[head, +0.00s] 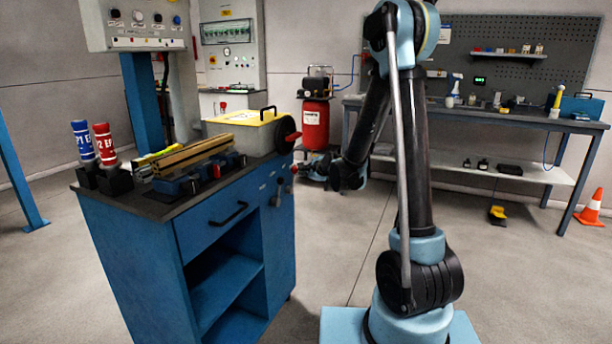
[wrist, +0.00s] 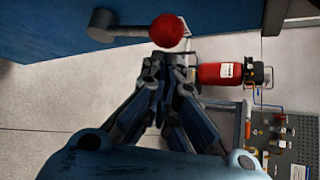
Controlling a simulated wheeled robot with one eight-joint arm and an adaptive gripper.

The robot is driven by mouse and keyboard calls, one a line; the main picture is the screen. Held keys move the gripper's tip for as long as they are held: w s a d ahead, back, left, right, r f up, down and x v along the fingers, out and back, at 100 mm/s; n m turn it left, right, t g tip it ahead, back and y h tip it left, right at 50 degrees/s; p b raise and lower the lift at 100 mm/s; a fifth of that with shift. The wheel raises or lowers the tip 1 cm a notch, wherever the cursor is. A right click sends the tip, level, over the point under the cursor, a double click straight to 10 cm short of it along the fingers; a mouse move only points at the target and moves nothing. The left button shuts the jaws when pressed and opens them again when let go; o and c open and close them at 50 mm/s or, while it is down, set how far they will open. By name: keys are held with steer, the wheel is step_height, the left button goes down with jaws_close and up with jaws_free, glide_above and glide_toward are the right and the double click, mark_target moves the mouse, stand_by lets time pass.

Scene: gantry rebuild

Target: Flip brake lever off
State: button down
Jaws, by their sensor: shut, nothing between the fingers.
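The brake lever is a grey arm with a red ball knob (wrist: 167,30), set on the side of the blue cabinet (wrist: 45,25). In the wrist view its grey pivot (wrist: 101,25) is at the left, and the arm runs right to the knob. In the head view a small red knob (head: 294,168) shows at the cabinet's right side. My gripper (wrist: 160,60) is shut and empty, its fingertips just below the knob in the wrist view. I cannot tell whether they touch it. In the head view my gripper (head: 302,168) is beside the cabinet, small and partly unclear.
A red compressor tank (head: 315,124) stands behind. A workbench (head: 480,115) is at the back right. Floor between is clear.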

steer(key=s+d+r, duration=0.1)
steer(key=s+d, duration=0.5)
steer(key=d, duration=0.1)
steer(key=shift+s, duration=0.3)
steer(key=shift+r, duration=0.1)
stand_by(0.3)
